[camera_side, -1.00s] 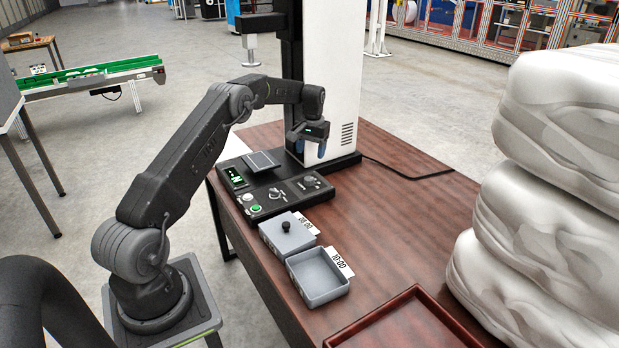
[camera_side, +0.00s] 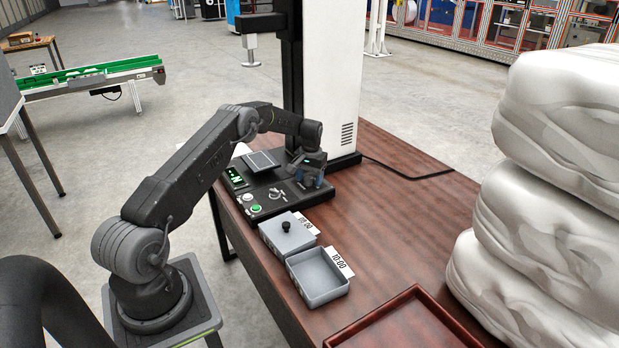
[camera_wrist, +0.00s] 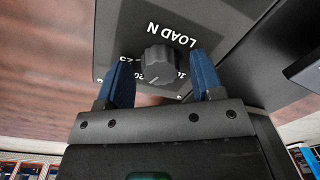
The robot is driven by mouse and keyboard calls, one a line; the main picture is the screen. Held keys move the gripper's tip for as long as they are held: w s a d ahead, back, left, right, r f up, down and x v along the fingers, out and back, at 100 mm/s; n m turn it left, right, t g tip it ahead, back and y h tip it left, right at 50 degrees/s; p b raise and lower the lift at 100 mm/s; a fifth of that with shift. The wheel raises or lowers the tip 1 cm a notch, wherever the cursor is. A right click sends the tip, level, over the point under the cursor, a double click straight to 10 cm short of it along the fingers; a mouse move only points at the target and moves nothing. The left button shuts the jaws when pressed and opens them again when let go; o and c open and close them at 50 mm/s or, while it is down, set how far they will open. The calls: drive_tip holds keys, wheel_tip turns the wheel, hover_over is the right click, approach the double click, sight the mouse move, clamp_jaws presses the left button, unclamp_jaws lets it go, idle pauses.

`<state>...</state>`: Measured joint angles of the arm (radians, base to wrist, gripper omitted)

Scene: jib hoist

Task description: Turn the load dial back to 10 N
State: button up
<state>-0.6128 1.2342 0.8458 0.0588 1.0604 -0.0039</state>
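The load dial is a dark ridged knob (camera_wrist: 160,63) on the grey panel marked "LOAD N", seen in the wrist view. Its scale shows a 20 and part of a number starting with 1; other marks are partly covered by my fingers. My gripper (camera_wrist: 163,80) is open, with one blue finger on each side of the knob and a visible gap to each. In the side view my gripper (camera_side: 307,180) is low over the right end of the black control panel (camera_side: 275,206) and hides the dial there.
The panel also carries a green display (camera_side: 236,178), a white button (camera_side: 248,197) and a green button (camera_side: 256,209). A lidded grey box (camera_side: 287,238) and an open grey box (camera_side: 319,294) stand in front. A red tray (camera_side: 345,338) and stacked white sacks (camera_side: 540,210) are to the right.

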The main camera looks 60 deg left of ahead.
drive_tip(key=c, duration=0.9)
drive_tip(key=shift+o, duration=0.2)
drive_tip(key=shift+n, duration=0.3)
drive_tip(key=n, duration=0.3)
drive_tip(key=shift+n, duration=0.4)
drive_tip(key=n, duration=0.9)
drive_tip(key=shift+a+h, duration=0.1)
drive_tip(key=shift+h, duration=0.2)
drive_tip(key=shift+n, duration=2.2)
